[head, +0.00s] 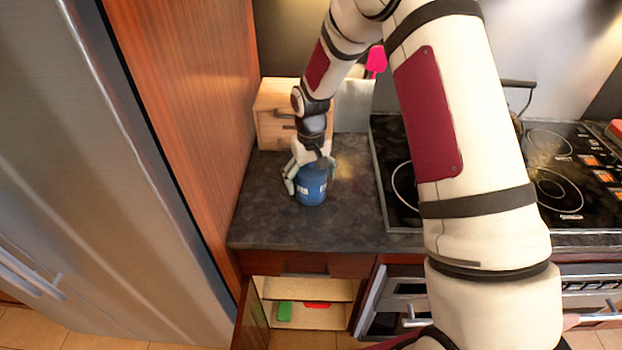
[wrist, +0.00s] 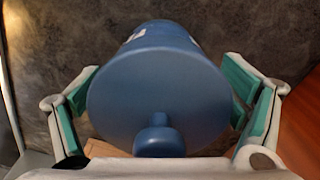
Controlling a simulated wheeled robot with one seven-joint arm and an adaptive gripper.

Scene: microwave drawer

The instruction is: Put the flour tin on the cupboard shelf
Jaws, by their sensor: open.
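A blue tin with a label, the flour tin by its look, (head: 312,187) stands upright on the dark countertop near the wooden side panel. In the wrist view its round lid with a knob (wrist: 158,95) fills the middle. My gripper (head: 308,182) is open and comes down over the tin from above. Its fingers (wrist: 160,105) lie on either side of the tin, with no clear grip on it. The cupboard below the counter is open, and its shelf (head: 330,289) shows. The cupboard door (head: 250,318) stands swung out at the left.
A green item (head: 284,311) and a red item (head: 317,305) lie inside the cupboard. A wooden box (head: 275,118) stands behind my gripper. The stove (head: 560,165) is to the right, the fridge (head: 90,180) to the left. The counter in front of the tin is clear.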

